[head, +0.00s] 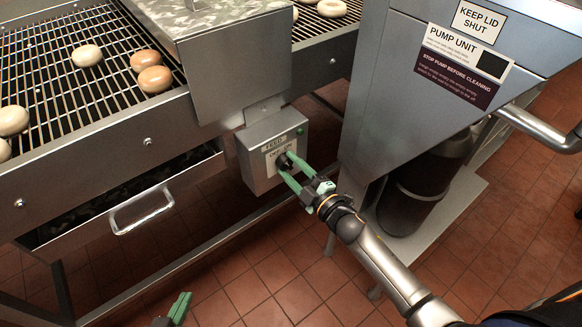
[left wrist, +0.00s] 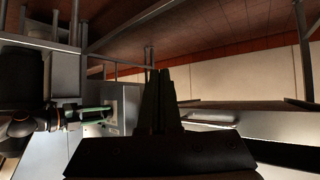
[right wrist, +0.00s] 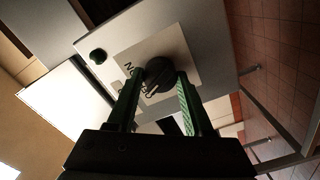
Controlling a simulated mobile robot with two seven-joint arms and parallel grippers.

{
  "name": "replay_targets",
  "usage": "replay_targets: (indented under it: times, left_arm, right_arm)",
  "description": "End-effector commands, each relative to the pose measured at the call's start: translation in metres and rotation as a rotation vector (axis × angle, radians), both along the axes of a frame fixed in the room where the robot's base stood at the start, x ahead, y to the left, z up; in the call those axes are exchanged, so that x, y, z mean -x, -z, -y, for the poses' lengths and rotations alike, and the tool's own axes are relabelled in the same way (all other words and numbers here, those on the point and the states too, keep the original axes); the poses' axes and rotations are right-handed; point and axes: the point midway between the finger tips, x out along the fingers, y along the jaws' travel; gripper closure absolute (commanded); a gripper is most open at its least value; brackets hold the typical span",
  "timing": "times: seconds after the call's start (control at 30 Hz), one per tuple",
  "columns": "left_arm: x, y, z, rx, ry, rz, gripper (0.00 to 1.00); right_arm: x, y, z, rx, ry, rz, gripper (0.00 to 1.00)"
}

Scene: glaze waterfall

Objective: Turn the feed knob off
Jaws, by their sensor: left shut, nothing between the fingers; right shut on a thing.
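The feed knob (head: 284,161) is a dark round knob on the front of a grey control box (head: 256,174) labelled FEED, with a smaller off/on label plate. My right gripper (head: 290,166) has its green fingers on either side of the knob and is shut on it. In the right wrist view the dark knob (right wrist: 166,74) sits between the fingertips over a pale label plate; its exact pointer setting is hard to read. My left gripper (head: 180,306) is shut and empty, low at the bottom edge; its closed fingers fill the middle of the left wrist view (left wrist: 161,95).
A wire conveyor (head: 110,75) with several glazed and pale rings is at the left. A drawer with a metal handle (head: 141,212) lies below it. The pump unit (head: 450,45) stands right of the box. A small green lamp (head: 300,131) is on the box.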

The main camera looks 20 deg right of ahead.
Motion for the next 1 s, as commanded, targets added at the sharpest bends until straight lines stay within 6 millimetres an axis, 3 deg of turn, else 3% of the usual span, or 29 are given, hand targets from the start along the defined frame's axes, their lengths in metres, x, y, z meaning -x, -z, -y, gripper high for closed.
replay_targets:
  times: [0.27,0.77,0.8,1.0]
  left_arm:
    - [-0.012,-0.015,0.000,0.002,0.001,0.056,1.00]
    - [-0.011,-0.013,-0.003,-0.006,0.003,0.056,1.00]
    - [-0.010,-0.013,-0.003,-0.007,0.003,0.054,1.00]
    - [-0.009,-0.011,-0.003,-0.007,0.003,0.048,1.00]
  right_arm:
    - [0.000,0.000,0.000,0.086,0.001,0.032,1.00]
    - [0.000,0.000,0.001,0.108,0.001,0.039,1.00]
    - [0.000,0.000,0.001,0.108,0.001,0.039,0.47]
    - [0.000,0.000,0.000,0.106,0.001,0.038,0.25]
